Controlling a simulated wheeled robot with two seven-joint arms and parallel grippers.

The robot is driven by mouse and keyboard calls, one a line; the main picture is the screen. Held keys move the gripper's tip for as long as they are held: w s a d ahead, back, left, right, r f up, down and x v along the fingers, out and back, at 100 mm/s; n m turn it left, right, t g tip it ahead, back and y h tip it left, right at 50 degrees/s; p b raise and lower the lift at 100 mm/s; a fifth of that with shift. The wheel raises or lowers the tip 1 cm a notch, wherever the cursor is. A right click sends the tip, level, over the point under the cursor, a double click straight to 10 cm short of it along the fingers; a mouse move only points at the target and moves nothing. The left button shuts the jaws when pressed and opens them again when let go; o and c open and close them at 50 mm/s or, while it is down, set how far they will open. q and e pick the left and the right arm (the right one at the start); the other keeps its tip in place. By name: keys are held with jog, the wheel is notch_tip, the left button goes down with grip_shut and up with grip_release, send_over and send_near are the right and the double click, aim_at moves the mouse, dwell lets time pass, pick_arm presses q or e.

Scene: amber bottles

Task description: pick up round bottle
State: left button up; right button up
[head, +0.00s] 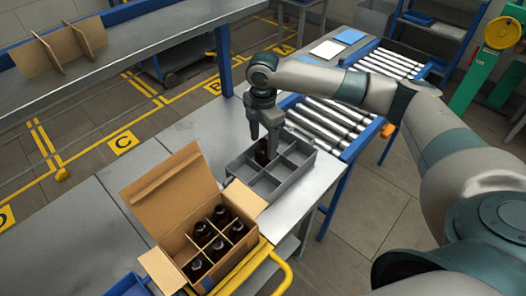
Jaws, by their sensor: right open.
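A dark amber bottle (262,154) stands in a far compartment of the grey divided tray (262,188). My right gripper (262,136) points down over this bottle, its fingers open at the bottle's upper part; I cannot tell whether they touch it. The other tray compartments in view look empty. Several more dark bottles (221,217) stand upright in the open cardboard box (170,250) at the lower middle. Whether any bottle is round is too small to tell. My left gripper is not in view.
The box's raised flap (165,185) stands left of the tray. A yellow rail (250,262) runs along the front. A roller conveyor (325,120) lies behind and right of the tray.

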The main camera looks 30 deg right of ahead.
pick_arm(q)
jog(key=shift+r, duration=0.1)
pick_arm(e)
jog(key=shift+f, duration=0.45)
jog(key=c, duration=1.5)
jog(key=shift+r, duration=0.1)
